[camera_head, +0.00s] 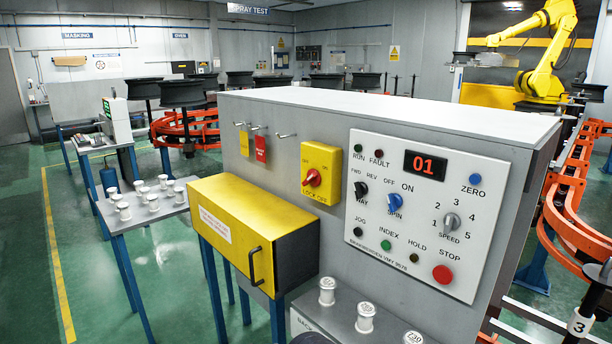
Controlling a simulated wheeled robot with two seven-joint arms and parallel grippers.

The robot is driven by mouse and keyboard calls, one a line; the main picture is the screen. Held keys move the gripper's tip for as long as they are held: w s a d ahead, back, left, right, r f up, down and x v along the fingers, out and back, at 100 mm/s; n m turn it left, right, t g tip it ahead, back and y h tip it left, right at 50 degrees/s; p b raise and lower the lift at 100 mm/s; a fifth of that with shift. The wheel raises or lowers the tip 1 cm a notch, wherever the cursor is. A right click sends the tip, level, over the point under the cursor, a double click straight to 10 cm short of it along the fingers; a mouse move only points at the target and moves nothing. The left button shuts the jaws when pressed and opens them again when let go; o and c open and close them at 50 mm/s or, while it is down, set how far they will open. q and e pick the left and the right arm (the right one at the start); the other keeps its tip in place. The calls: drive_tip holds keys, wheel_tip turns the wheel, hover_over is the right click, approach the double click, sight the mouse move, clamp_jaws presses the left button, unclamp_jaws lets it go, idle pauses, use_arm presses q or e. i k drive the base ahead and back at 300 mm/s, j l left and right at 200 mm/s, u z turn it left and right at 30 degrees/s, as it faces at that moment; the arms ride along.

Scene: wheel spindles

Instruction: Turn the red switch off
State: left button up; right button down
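The red switch (312,178) is a rotary knob on a yellow lock-off plate (321,192). The plate is fixed to the front face of the grey cabinet (270,180), left of the white control panel (424,214). Small position labels show on the plate, but the knob's exact setting is too small to tell. Nothing touches or covers the switch. Neither of my grippers is in view.
A yellow box with a black handle (254,266) juts out below and left of the switch. White spools (365,317) stand on a ledge below the panel. A red stop button (442,273) is on the panel. Tags (261,149) hang on hooks at left.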

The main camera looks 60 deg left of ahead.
sight(314, 178)
drive_tip(key=u, duration=2)
